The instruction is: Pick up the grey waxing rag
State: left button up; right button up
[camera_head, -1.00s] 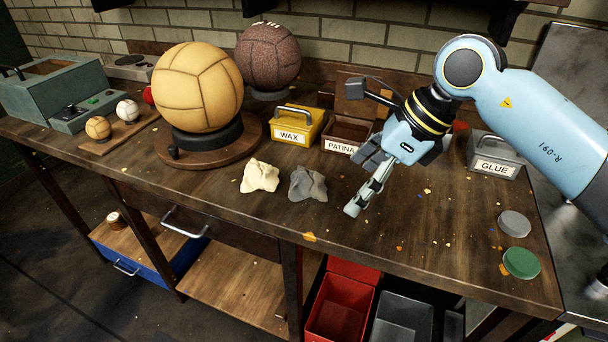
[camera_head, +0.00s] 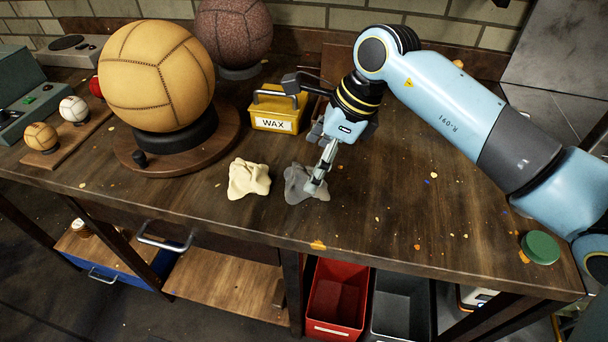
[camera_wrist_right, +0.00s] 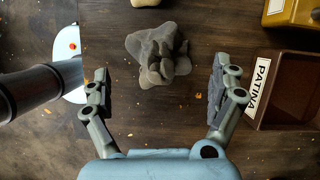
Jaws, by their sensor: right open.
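The grey waxing rag (camera_head: 297,184) lies crumpled on the workbench, just right of a cream rag (camera_head: 249,178). My right gripper (camera_head: 314,188) is over the grey rag in the head view and covers part of its right side. In the right wrist view the grey rag (camera_wrist_right: 152,55) lies ahead of the open fingers of the right gripper (camera_wrist_right: 158,90), roughly midway between their lines. The fingers are wide apart with nothing between them. My left gripper is not in view.
A yellow WAX box (camera_head: 277,108) stands behind the rags. The brown PATINA box (camera_wrist_right: 290,92) is right of the gripper in the wrist view. A large tan ball (camera_head: 156,76) stands on a round wooden base at left. The bench's right front is mostly clear, with a green lid (camera_head: 541,247).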

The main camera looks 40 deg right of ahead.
aim_at(310, 166)
jog(key=x, duration=0.4)
jog(key=shift+a+r+p, duration=0.1)
jog(key=shift+p, duration=0.25)
jog(key=shift+w+a+f, duration=0.1)
jog(key=shift+w+f, duration=0.15)
jog(key=shift+f, duration=0.2)
jog(key=shift+s, duration=0.1)
jog(key=c, duration=1.1)
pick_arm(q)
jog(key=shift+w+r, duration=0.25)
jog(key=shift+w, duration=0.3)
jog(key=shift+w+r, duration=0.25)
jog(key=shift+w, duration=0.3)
pick_arm(e)
jog(key=shift+c, duration=1.2)
jog(key=shift+r, duration=0.1)
